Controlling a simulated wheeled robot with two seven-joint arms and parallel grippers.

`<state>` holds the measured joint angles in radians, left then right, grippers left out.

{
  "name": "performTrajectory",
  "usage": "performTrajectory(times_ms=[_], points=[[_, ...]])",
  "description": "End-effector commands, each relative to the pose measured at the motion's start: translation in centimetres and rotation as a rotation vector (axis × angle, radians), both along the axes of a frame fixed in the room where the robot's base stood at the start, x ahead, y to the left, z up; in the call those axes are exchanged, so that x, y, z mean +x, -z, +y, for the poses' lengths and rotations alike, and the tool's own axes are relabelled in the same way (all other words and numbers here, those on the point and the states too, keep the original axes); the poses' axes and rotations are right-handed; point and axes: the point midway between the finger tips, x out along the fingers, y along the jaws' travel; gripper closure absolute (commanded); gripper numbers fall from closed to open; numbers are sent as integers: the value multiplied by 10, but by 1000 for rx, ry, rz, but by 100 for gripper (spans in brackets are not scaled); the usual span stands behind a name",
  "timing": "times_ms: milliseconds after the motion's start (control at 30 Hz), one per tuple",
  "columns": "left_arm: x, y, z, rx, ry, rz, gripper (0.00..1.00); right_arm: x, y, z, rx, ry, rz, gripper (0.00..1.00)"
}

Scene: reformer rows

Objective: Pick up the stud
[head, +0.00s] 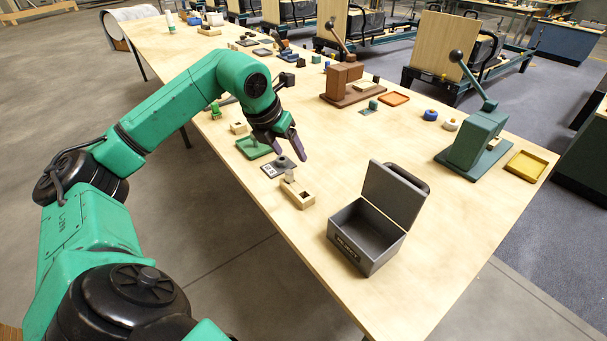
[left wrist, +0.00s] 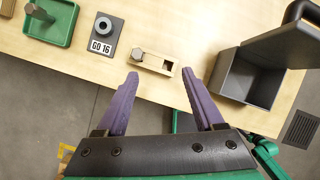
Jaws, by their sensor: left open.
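A grey metal stud (head: 289,175) with a hexagonal head stands in one end of a small pale wooden block (head: 299,194). The same stud (left wrist: 138,55) and block (left wrist: 167,67) show in the left wrist view, where the block's other end has an open dark slot. My left gripper (head: 288,153) has purple fingers, spread and empty. In the left wrist view the gripper (left wrist: 160,74) points at the block, with the stud near the left fingertip. The fingers do not touch it. My right gripper is out of view.
An open grey box (head: 366,241) with raised lid stands right. A green lever press (head: 475,140) is farther right. Bare tabletop lies between.

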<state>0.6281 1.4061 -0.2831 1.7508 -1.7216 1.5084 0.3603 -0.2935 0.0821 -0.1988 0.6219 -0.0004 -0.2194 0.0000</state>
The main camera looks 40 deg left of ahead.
Motion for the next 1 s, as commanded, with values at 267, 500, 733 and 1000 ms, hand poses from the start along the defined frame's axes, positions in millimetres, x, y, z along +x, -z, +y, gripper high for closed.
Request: performTrajectory(times_ms=[267, 500, 733, 1000], points=[[2, 32, 30, 75, -66, 54, 31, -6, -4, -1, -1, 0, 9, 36], [22, 77, 33, 74, -62, 50, 31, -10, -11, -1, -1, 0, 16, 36], [41, 109, 42, 70, -63, 52, 31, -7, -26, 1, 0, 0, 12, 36], [47, 128, 43, 75, -60, 49, 31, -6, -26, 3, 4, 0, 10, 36]])
